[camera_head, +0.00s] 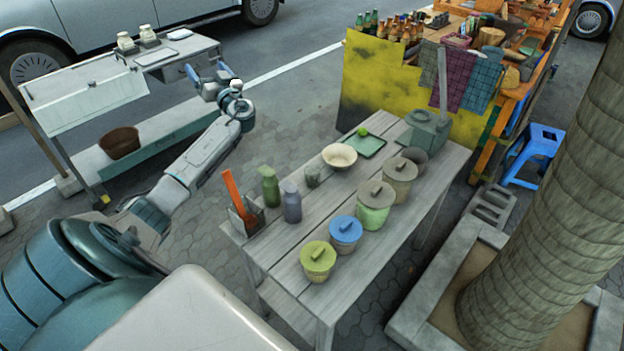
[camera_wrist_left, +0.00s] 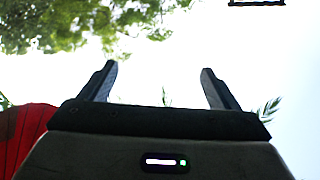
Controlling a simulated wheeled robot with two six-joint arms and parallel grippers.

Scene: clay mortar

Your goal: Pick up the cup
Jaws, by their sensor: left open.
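A small dark grey cup (camera_head: 312,176) stands on the wooden table, between the bottles and a cream bowl (camera_head: 340,156). My left gripper (camera_head: 205,72) is raised to the left of the table, in front of the white stand, well away from the cup. In the left wrist view my left gripper (camera_wrist_left: 158,80) is open, with nothing between its fingers. That view faces upward to sky and leaves, and the cup is not in it. My right gripper is not in view.
The wooden table (camera_head: 290,232) holds a green bottle (camera_head: 270,188), a purple-grey bottle (camera_head: 292,205), several lidded pots, a green tray (camera_head: 365,146) and a holder with an orange utensil (camera_head: 236,195). A white stand (camera_head: 100,98) is at the left. A tree trunk (camera_head: 550,220) rises at the right.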

